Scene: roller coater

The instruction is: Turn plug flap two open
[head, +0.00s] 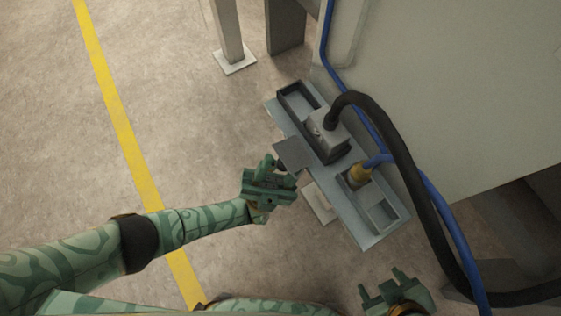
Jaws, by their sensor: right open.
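A grey plug panel (347,212) with a long raised housing stands beside the machine. A flat dark grey flap (293,153) sticks out from the panel's left side, beside the grey block plug. I cannot tell whether it is flap two. My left gripper (279,172) is at the flap's lower left edge, very close to or touching it. Its fingers are partly hidden, so I cannot tell if they are shut on it. My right gripper (392,283) is open and empty at the bottom, below the panel and apart from it.
A grey block plug (330,140) with a thick black cable (405,180) and a yellow plug (359,175) with a blue cable (430,195) sit in the panel. The pale machine wall (450,90) blocks the right. Posts (228,35) stand behind. The floor at left is clear.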

